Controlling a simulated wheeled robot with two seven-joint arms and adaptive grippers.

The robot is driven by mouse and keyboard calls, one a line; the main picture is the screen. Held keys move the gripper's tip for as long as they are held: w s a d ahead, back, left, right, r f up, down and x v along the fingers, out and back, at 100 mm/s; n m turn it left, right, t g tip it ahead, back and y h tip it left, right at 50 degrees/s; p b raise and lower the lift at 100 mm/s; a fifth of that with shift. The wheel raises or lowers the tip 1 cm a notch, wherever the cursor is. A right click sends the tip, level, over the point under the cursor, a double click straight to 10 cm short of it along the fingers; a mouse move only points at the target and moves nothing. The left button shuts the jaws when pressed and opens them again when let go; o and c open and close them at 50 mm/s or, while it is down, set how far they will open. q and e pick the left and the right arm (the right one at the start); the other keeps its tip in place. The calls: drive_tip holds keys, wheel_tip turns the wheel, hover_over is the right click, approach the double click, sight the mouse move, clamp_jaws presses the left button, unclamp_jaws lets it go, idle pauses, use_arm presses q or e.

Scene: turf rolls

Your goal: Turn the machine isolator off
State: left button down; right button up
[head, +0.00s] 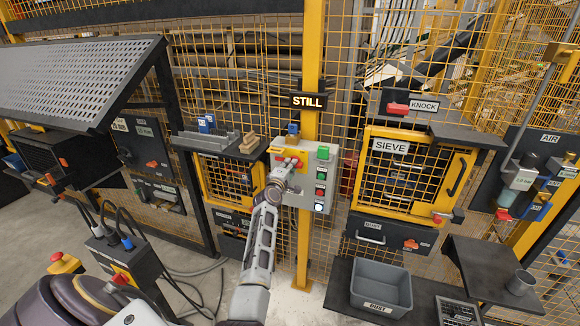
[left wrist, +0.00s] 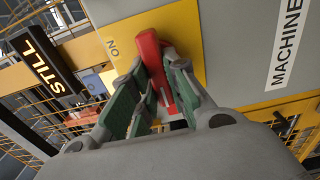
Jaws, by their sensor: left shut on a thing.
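The machine isolator is a red handle on a yellow plate, on the grey control box (head: 318,180) on the yellow post. In the left wrist view the red handle (left wrist: 150,50) stands between my left gripper's green-padded fingers, with the yellow plate (left wrist: 187,30) and the word ON behind it. My left gripper (head: 281,175) is shut on the handle (head: 291,161); it also shows in the left wrist view (left wrist: 150,85). The fingers hide the handle's lower part. I cannot read any OFF mark. My right gripper is not in view.
Buttons and a white lamp (head: 319,206) line the box's right side, close to my gripper. A STILL sign (head: 308,101) hangs above. The SIEVE cage (head: 410,170) stands to the right, with a grey DUST bin (head: 381,286) below. A dark shelf (head: 215,143) juts out at the left.

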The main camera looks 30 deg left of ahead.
use_arm(q)
drive_tip(key=c, duration=1.4)
unclamp_jaws()
drive_tip(key=shift+v, duration=3.75)
drive_tip(key=shift+f, duration=0.15)
